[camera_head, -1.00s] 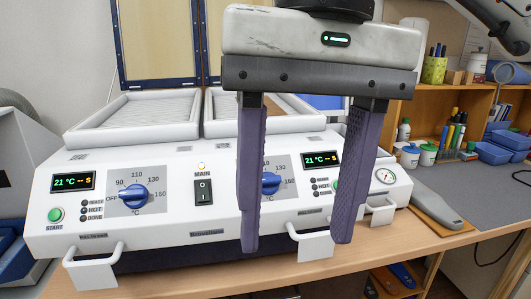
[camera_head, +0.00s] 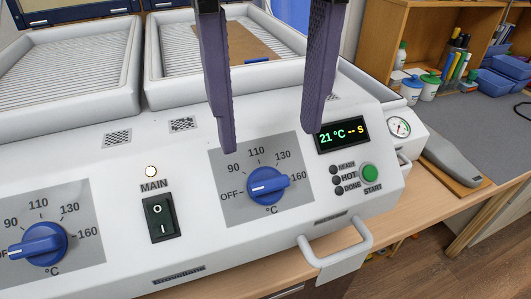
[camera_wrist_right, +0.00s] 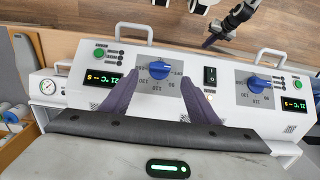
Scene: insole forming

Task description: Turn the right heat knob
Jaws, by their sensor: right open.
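The right heat knob (camera_head: 268,186) is blue on a grey dial plate on the white machine's panel. Its white mark points left, toward OFF. My right gripper (camera_head: 270,140) is open, pointing down, with its fingertips just above the dial in the head view and nothing between them. In the right wrist view, where the machine shows upside down, the right heat knob (camera_wrist_right: 163,92) appears between the two purple fingers (camera_wrist_right: 168,66); contact cannot be made out. A dark arm end with a purple finger, my left gripper (camera_wrist_right: 222,35), shows near that view's top edge; its opening is unclear.
The left heat knob (camera_head: 37,245), the MAIN switch (camera_head: 160,217), the display (camera_head: 342,135) and the green START button (camera_head: 370,173) share the panel. A front handle (camera_head: 335,245) sticks out below. A brown sheet (camera_head: 215,50) lies in the right tray.

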